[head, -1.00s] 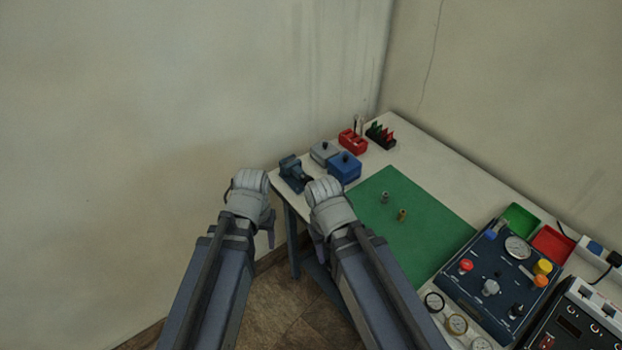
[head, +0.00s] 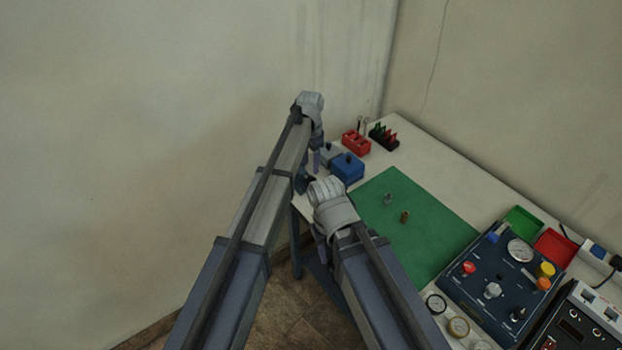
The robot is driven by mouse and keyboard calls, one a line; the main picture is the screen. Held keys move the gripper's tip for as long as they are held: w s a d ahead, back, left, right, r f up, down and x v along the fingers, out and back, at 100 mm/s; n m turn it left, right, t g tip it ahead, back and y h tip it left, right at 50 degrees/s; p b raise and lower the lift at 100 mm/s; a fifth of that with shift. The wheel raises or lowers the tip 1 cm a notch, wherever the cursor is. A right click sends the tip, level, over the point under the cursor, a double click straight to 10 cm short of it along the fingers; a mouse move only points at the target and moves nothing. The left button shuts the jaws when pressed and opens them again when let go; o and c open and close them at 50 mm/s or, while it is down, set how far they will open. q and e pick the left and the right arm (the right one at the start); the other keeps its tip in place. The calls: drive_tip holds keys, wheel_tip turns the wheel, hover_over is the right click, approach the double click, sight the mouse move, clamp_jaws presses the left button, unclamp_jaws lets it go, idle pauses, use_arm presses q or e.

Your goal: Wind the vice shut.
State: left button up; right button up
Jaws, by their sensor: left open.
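The dark blue vice (head: 305,184) sits at the left end of the table and is mostly hidden behind my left arm, so its jaws and handle cannot be made out. My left gripper (head: 317,158) is open and points down over the table's far left end, beside or above the vice. I cannot tell whether it touches the vice. My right gripper (head: 321,252) hangs at the table's near left edge, in front of the vice. Its fingers are mostly hidden by its own wrist.
A blue box (head: 347,169), a grey box (head: 329,152), a red holder (head: 356,143) and a black rack (head: 384,137) stand close to the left gripper. A gauge panel (head: 480,291) stands at the right.

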sight(311, 178)
use_arm(q)
drive_tip(key=shift+d+f+b, duration=0.1)
drive_tip(key=shift+f+b, duration=3.85)
drive_tip(key=shift+c, duration=0.2)
clamp_jaws()
